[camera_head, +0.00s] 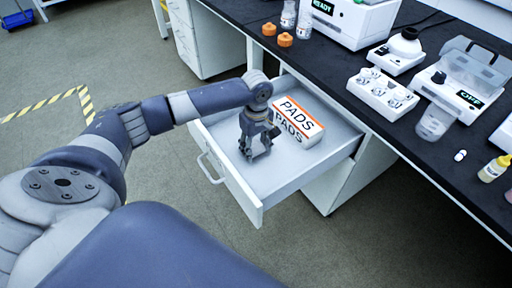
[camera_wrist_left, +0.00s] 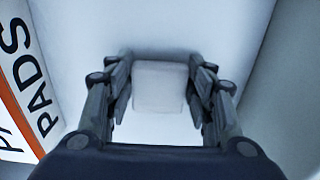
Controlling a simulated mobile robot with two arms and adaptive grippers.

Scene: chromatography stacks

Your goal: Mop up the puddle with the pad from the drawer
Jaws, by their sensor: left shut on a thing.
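My left gripper (camera_head: 258,150) is down inside the open drawer (camera_head: 238,190), just left of the box marked PADS (camera_head: 298,122). In the left wrist view, the left gripper (camera_wrist_left: 160,95) is shut on a white square pad (camera_wrist_left: 159,82), which sits between its fingers over the drawer floor. The pad is hard to make out in the head view, where the gripper covers it. The PADS box, white with an orange edge, also shows at the left of the wrist view (camera_wrist_left: 25,80). No puddle can be made out. My right gripper is not in view.
The black bench top (camera_head: 340,90) above the drawer carries orange caps (camera_head: 285,40), a READY instrument (camera_head: 350,22), a white vial rack (camera_head: 382,94), an OFF device (camera_head: 465,80) and a yellow bottle (camera_head: 494,168). Grey floor in front of the drawer is clear.

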